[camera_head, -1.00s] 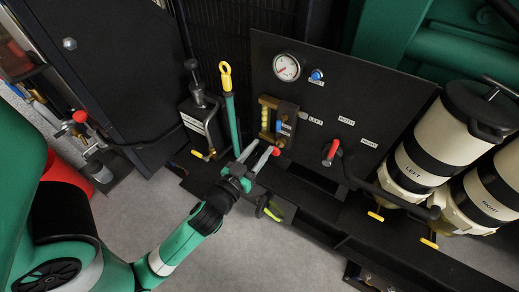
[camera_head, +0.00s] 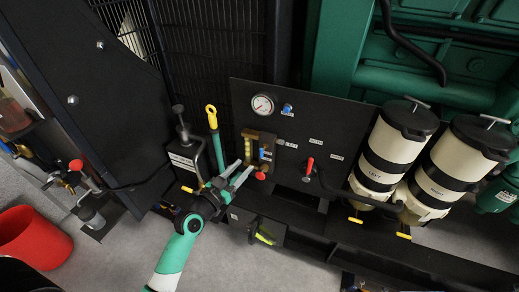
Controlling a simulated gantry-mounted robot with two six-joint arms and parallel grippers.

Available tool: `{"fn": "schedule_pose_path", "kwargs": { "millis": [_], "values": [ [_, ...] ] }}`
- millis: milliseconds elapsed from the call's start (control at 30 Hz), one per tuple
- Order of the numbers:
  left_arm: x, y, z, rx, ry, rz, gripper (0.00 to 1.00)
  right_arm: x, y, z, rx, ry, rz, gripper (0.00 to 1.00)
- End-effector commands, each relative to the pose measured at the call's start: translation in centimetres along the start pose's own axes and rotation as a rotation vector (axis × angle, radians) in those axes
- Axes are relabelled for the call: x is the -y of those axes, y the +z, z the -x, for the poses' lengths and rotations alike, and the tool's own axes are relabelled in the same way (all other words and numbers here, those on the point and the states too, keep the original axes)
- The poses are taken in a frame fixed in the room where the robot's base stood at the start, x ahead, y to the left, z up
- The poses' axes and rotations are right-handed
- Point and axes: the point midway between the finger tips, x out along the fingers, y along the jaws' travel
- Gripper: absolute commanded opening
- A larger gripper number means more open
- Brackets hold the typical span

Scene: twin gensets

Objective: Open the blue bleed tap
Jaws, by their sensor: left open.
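A small blue handle (camera_head: 262,153) sits on the brass valve block (camera_head: 250,143) on the black panel's left side; it looks like the bleed tap. A separate blue knob (camera_head: 287,108) sits beside the gauge. My left gripper (camera_head: 244,168) is open and empty, its fingers pointing up at the lower edge of the brass block, just below and left of the blue handle. Whether it touches anything, I cannot tell. A red ball knob (camera_head: 260,176) shows close to the right fingertip. My right gripper is not in view.
A round gauge (camera_head: 263,105) and a red lever (camera_head: 308,166) are on the panel (camera_head: 335,125). A hand pump with a yellow-ended handle (camera_head: 211,115) stands left of the block. Two cream filter canisters (camera_head: 394,148) stand right. A red bucket (camera_head: 35,236) is on the floor at left.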

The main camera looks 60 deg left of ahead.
Motion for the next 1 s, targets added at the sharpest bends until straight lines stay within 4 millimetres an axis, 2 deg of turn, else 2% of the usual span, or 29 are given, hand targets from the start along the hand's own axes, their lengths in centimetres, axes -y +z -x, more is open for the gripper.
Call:
{"fn": "schedule_pose_path", "kwargs": {
  "millis": [167, 500, 600, 767, 1000],
  "values": [
    [-0.1, 0.2, -1.3, 0.0, 0.003, 0.0, 0.47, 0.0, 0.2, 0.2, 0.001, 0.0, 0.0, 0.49],
    [-0.2, 0.3, -8.6, 0.0, 0.005, 0.0, 0.47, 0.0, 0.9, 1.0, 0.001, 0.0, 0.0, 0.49],
    [-0.2, 0.4, -10.2, 0.001, 0.004, 0.0, 0.47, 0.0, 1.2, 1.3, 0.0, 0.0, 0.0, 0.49],
    [-0.2, 0.2, -11.5, 0.001, 0.003, 0.0, 0.47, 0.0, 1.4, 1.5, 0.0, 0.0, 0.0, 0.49],
    [-0.2, 0.2, -11.6, 0.001, 0.003, 0.0, 0.47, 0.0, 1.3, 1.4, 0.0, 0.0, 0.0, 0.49]
  ]
}}
